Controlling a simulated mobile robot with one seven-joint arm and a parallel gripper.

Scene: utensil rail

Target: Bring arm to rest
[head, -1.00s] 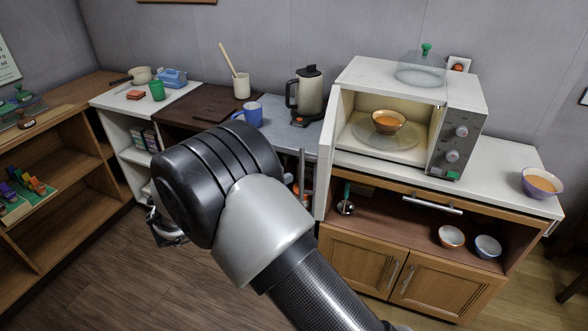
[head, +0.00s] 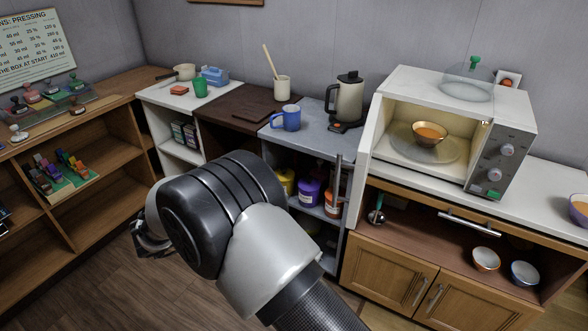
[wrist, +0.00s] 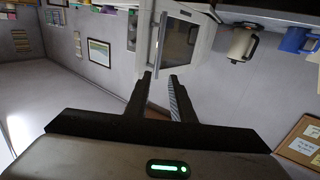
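My gripper (wrist: 160,78) shows in the wrist view with its two dark fingers apart and nothing between them. In the head view it is mostly hidden behind my bent arm, and only a part of it shows at the lower left. The arm is folded over the floor in front of the counters. The gripper touches nothing that I can see.
A microwave (head: 506,150) stands open at right with a bowl of orange liquid (head: 429,133) inside. A kettle (head: 348,100) and blue mug (head: 287,118) stand on the grey counter. Wooden shelves (head: 110,160) are at left. Bare floor (head: 100,270) lies at lower left.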

